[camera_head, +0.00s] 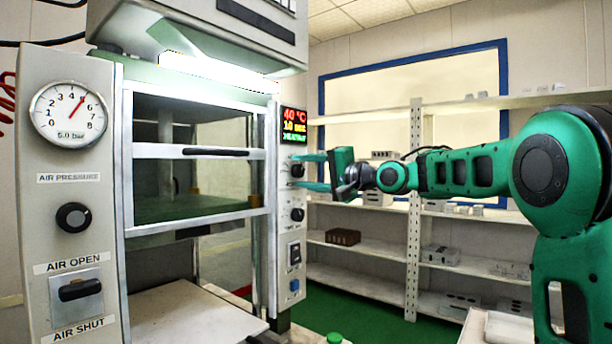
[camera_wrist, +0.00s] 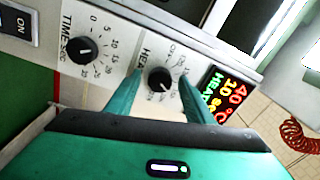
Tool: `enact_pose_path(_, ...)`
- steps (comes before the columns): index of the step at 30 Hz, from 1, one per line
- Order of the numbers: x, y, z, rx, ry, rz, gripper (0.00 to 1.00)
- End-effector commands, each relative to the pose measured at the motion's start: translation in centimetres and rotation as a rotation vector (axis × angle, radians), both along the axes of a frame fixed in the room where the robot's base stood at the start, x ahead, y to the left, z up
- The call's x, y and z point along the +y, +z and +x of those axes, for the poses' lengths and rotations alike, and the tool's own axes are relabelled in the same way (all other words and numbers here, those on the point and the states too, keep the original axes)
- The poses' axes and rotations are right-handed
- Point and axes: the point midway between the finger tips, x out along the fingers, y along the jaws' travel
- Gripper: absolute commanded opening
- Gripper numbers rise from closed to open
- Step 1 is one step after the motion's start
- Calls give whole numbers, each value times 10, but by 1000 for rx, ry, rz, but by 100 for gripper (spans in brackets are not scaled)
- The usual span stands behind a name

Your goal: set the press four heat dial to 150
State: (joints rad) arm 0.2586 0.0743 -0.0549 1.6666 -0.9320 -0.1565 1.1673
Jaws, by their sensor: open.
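The press (camera_head: 200,150) stands on the left with its right control column facing my arm. The heat dial is a black knob (camera_wrist: 158,80) with a printed scale, on the white panel labelled HEAT; it also shows in the head view (camera_head: 297,171). The display (camera_wrist: 224,100) above it reads 40 °C and 10 sec; it also shows in the head view (camera_head: 294,124). My gripper (camera_wrist: 160,82) is open, its two green fingers on either side of the heat dial; it also shows in the head view (camera_head: 301,171). I cannot tell whether the fingers touch the knob.
The time dial (camera_wrist: 82,50) sits beside the heat dial, with the ON switch (camera_wrist: 18,22) beyond it. A pressure gauge (camera_head: 69,113), an air pressure knob (camera_head: 73,217) and an air lever (camera_head: 80,289) are on the left column. Shelves (camera_head: 400,255) stand behind my arm.

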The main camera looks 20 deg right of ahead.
Motion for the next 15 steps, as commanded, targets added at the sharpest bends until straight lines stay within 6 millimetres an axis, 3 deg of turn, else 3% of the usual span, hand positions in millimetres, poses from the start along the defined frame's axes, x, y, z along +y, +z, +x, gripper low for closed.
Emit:
enact_pose_path(5, -8, -1, -11, 2, 0, 0, 48)
enact_pose_path(15, -44, -3, -60, 1, -4, 0, 48)
